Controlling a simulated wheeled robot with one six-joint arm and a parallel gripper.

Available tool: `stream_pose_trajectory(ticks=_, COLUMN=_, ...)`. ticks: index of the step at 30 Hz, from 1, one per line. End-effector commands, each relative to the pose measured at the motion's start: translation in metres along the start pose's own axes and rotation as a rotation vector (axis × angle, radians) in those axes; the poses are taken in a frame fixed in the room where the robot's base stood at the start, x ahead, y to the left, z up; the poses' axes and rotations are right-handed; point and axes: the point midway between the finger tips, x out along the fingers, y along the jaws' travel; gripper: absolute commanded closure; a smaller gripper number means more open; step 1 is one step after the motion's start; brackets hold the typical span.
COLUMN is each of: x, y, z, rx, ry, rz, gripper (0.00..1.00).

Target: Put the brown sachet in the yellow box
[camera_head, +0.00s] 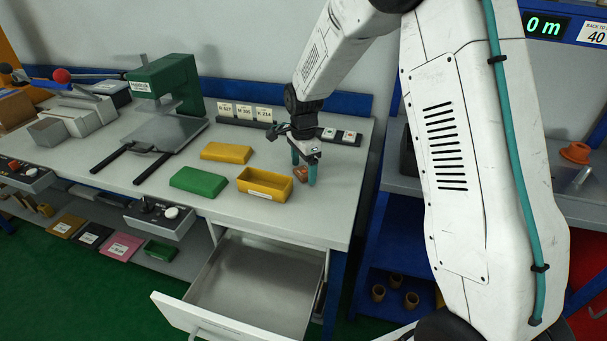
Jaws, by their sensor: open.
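The brown sachet (301,174) lies on the grey bench, just right of the yellow box. My gripper (304,171) points down over the sachet, its teal fingers apart on either side of it. I cannot tell whether the fingers touch the sachet, and part of it is hidden by them. The yellow box (265,194) stands open at the top near the bench's front edge, with a white label on its front. The part of its inside that shows looks empty.
A green lid-like block (198,182) and a yellow one (226,152) lie left of the box. A green press (165,85) stands further left. An open, empty drawer (255,285) juts out below. Small labelled cards (244,111) line the back.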

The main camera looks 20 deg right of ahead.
Motion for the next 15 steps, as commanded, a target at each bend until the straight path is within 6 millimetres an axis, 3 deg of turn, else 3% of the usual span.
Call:
stream_pose_trajectory(ticks=7, x=0.0044, y=-0.0001, z=0.0, rx=0.0, ry=0.0, rz=-0.001, gripper=0.2)
stream_pose_trajectory(ticks=8, x=0.0043, y=-0.0001, z=0.0, rx=0.0, ry=0.0, rz=-0.001, gripper=0.26)
stream_pose_trajectory(ticks=12, x=0.0042, y=0.0, z=0.0001, rx=0.0, ry=0.0, rz=-0.001, gripper=0.65)
stream_pose_trajectory(ticks=15, x=0.0041, y=0.0, z=0.0, rx=0.0, ry=0.0, rz=-0.001, gripper=0.72)
